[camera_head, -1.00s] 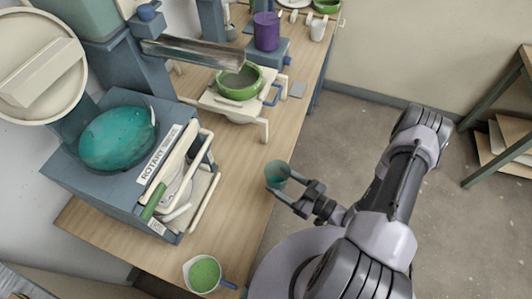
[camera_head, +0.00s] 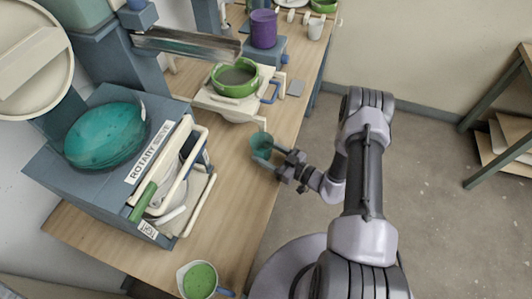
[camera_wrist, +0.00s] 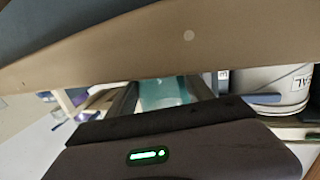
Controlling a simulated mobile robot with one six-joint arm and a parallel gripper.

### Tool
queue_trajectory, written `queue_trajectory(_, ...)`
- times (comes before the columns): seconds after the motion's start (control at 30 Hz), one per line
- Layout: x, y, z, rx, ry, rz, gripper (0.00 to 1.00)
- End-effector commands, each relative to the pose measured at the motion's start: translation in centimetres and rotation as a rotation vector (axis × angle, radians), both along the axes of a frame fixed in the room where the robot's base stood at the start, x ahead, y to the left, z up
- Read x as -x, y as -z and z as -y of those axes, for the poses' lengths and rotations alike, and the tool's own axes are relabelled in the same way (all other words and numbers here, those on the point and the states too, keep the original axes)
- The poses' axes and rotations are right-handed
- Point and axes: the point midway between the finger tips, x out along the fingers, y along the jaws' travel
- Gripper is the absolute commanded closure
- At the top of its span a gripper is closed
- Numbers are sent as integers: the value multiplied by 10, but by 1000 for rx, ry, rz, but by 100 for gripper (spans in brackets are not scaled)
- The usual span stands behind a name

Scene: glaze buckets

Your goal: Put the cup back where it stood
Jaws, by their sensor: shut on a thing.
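The teal cup (camera_head: 262,145) is held upright between the fingers of my gripper (camera_head: 266,158), over or close to the front edge of the wooden table (camera_head: 225,225). I cannot tell whether its base touches the table. In the wrist view the cup (camera_wrist: 160,93) shows as a pale teal shape between the two dark fingers (camera_wrist: 163,95). The gripper is shut on the cup, and its top is cut off by a tan surface in the wrist view.
A rotary sieve machine (camera_head: 105,160) stands left on the table. A green bowl (camera_head: 235,80) sits on a white stand behind the cup. A jug of green glaze (camera_head: 199,280) is at the near end. A purple container (camera_head: 264,28) stands farther back. The tabletop between jug and stand is clear.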

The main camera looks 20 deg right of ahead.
Motion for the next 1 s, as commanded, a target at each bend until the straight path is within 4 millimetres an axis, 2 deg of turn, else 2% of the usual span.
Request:
queue_trajectory(0.13,0,3,0,0,0,0,100)
queue_trajectory(0.17,0,3,0,0,0,0,36)
queue_trajectory(0.27,0,2,0,0,0,0,18)
queue_trajectory(0.6,0,-3,0,0,0,0,18)
queue_trajectory(0.67,5,-2,5,0,3,-1,18)
queue_trajectory(1.0,68,-7,58,-1,6,0,18)
